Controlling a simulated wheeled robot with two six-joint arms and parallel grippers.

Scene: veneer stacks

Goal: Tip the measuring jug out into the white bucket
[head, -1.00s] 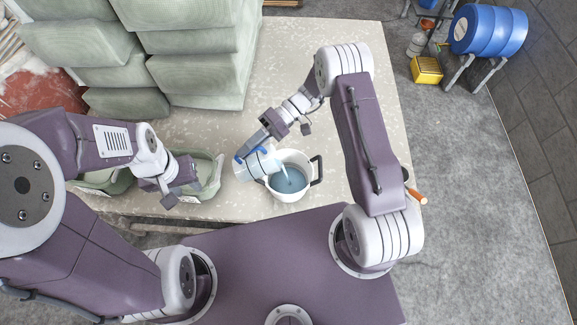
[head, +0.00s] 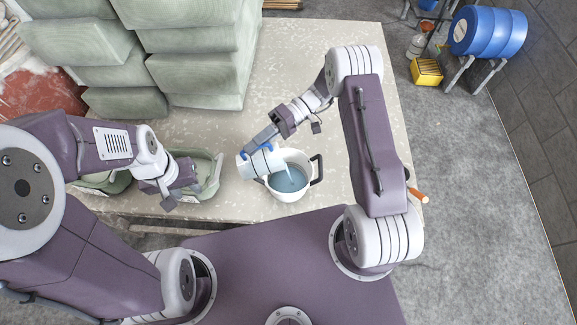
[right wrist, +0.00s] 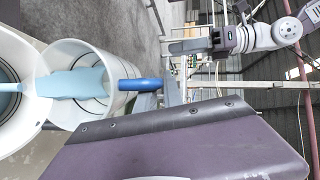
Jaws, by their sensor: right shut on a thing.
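The measuring jug (head: 258,164) is white and translucent with a blue handle. It lies tipped on its side, its mouth at the rim of the white bucket (head: 272,190). A thin pale blue stream falls from the jug into blue liquid in the bucket. My right gripper (head: 254,146) is shut on the jug's handle. The right wrist view shows the jug (right wrist: 110,65) with pale blue liquid along its inside, beside part of the bucket (right wrist: 30,125).
Green trays (head: 214,180) stand on the speckled table (head: 335,60) left of the bucket. Tall pale green stacks (head: 195,70) fill the back left. The bucket has dark side handles. Table space behind the bucket is clear. A blue drum (head: 488,30) stands beyond the table.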

